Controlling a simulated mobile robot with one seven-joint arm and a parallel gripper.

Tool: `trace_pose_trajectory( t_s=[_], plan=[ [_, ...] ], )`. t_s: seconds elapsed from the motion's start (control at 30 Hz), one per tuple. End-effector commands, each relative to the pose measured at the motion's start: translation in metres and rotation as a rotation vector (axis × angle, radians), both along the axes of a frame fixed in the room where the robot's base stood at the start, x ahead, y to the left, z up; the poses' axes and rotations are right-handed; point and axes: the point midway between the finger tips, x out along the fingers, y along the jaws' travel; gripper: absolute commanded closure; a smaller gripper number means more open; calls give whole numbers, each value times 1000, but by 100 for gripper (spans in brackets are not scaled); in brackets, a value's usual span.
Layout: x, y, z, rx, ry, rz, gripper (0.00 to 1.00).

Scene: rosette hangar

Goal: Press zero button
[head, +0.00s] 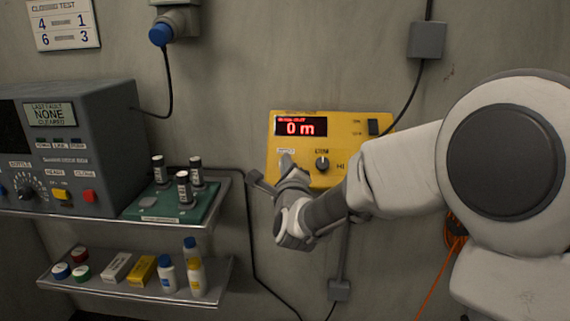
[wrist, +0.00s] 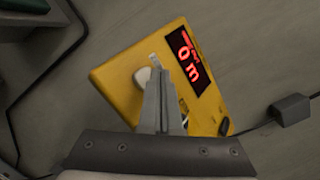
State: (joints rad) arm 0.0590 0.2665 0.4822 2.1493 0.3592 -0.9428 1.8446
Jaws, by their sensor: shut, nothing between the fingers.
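A yellow wall box (head: 345,123) carries a red lit display (head: 301,127) reading "0 m", a black knob (head: 322,164) and a black switch (head: 373,127). My gripper (head: 286,160) is shut and empty, its tips at the box's lower left. In the wrist view my gripper (wrist: 158,75) points at the yellow box (wrist: 115,80), its tips beside a pale rounded button (wrist: 142,75) below the display (wrist: 188,63). My fingers cover part of the button's surroundings; I cannot tell whether they touch it. A small pale label (wrist: 155,58) lies close to the tips.
A lower shelf (head: 130,291) holds bottles, tins and boxes. A dark cable (head: 253,245) runs down the wall.

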Motion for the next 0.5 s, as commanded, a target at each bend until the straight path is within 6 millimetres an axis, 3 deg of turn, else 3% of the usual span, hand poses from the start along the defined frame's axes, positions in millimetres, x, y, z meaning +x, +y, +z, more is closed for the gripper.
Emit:
trace_pose_trajectory(
  t_s=[0.5],
  plan=[
    [-31,2,29,-1,-2,2,100]
  ],
)
